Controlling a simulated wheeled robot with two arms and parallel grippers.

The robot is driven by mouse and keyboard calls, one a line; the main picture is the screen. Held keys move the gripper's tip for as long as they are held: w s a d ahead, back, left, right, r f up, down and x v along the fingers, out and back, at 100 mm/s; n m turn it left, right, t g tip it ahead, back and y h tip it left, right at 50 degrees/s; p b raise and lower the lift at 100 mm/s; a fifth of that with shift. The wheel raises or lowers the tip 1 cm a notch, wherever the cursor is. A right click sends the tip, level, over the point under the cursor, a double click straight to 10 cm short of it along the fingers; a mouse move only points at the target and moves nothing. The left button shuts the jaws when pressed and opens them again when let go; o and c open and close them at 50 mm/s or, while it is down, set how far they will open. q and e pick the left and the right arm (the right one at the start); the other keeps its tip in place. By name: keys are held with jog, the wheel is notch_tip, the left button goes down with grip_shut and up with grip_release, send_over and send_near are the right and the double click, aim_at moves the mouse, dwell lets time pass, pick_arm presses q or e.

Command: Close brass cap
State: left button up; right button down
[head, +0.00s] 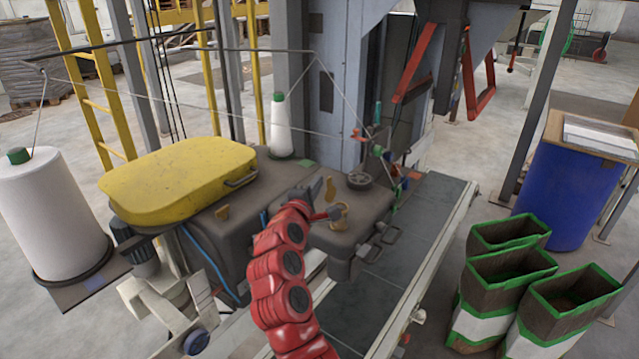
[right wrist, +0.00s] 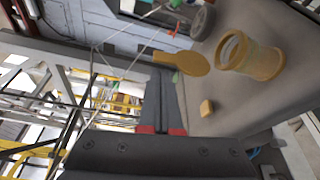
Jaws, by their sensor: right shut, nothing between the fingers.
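The brass cap (head: 329,188) is a round flap that stands open, swung away from the mouth of a short brass neck (head: 343,224) on the dark machine housing. In the right wrist view the cap (right wrist: 188,64) is a disc with a tab, apart from the neck (right wrist: 252,57), whose round mouth is uncovered. My right gripper (head: 336,212) is shut and empty, just above the housing by the neck. In the right wrist view its fingers (right wrist: 170,75) end close to the cap; I cannot tell whether they touch it. My left gripper is not in view.
A grey round knob (head: 359,180) sits behind the neck. A yellow lid (head: 180,180) covers the housing's left part. White thread cones (head: 55,215) and thin threads stand at the left and behind. A conveyor (head: 420,235) runs at the right, with open bags (head: 505,285) beyond.

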jog(key=s+d+f+m+t+h+b, duration=0.1)
jog(key=m+b, duration=0.4)
jog(key=b, duration=0.5)
jog(key=s+d+f+m+h+b, duration=0.1)
jog(key=s+d+m+h+b, duration=0.1)
jog(key=m+b, duration=0.4)
jog(key=s+d+m+t+h+b, duration=0.1)
jog(key=m+b, duration=0.5)
jog(key=b, duration=1)
jog(key=shift+s+d+f+t+h, duration=0.2)
jog(key=shift+d+h, duration=0.1)
jog(key=shift+d, duration=0.25)
jog(key=shift+s+d+f+t+h, duration=0.1)
jog(key=shift+d+f+h, duration=0.15)
jog(key=shift+d, duration=0.3)
jog(key=m, duration=0.1)
jog(key=m+h+b, duration=0.1)
jog(key=shift+s+d+f+m+b, duration=0.15)
jog(key=shift+d+f+m+b, duration=0.05)
jog(key=shift+m+b, duration=0.1)
jog(key=shift+s+d+f+b, duration=0.1)
jog(key=shift+d+f+b, duration=0.05)
jog(key=shift+f+b, duration=0.15)
jog(key=shift+s+d+f, duration=0.1)
jog(key=shift+f, duration=0.2)
